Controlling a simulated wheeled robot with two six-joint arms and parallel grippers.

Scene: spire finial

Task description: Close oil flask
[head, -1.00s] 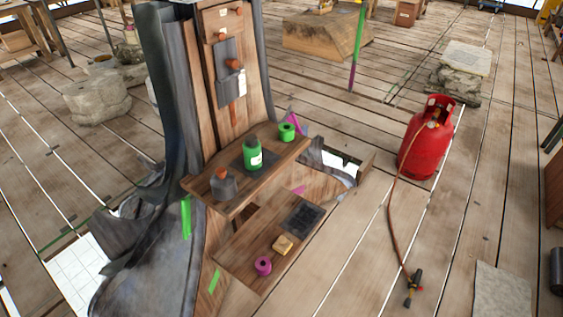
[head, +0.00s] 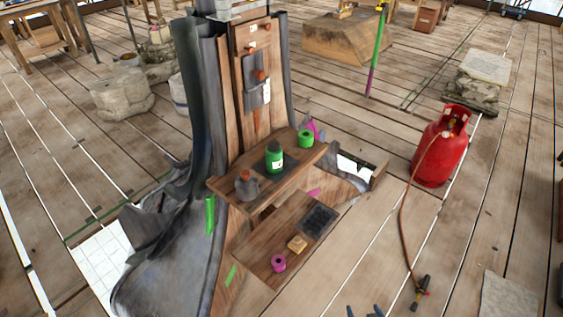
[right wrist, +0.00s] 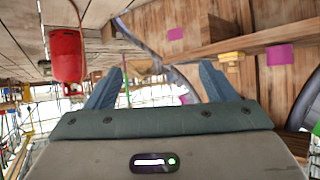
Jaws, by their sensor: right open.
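A green bottle (head: 275,160) with a pale label and a dark top stands upright on the upper wooden shelf (head: 223,190). Left of it stands a squat grey flask (head: 246,188) with an orange-brown top. I cannot tell for sure which is the oil flask. A small green ring-like piece (head: 305,139) sits at the shelf's right end. My right gripper (head: 365,311) just shows at the bottom edge of the head view, well away from the shelf. In the right wrist view its fingers (right wrist: 161,72) are apart with nothing between them. My left gripper is not in view.
The lower shelf (head: 262,242) holds a magenta ring-like piece (head: 278,263), a yellow block (head: 297,244) and a dark pad (head: 318,221). A red gas cylinder (head: 440,150) stands right, its hose running to a torch (head: 422,290). Plank floor between is clear.

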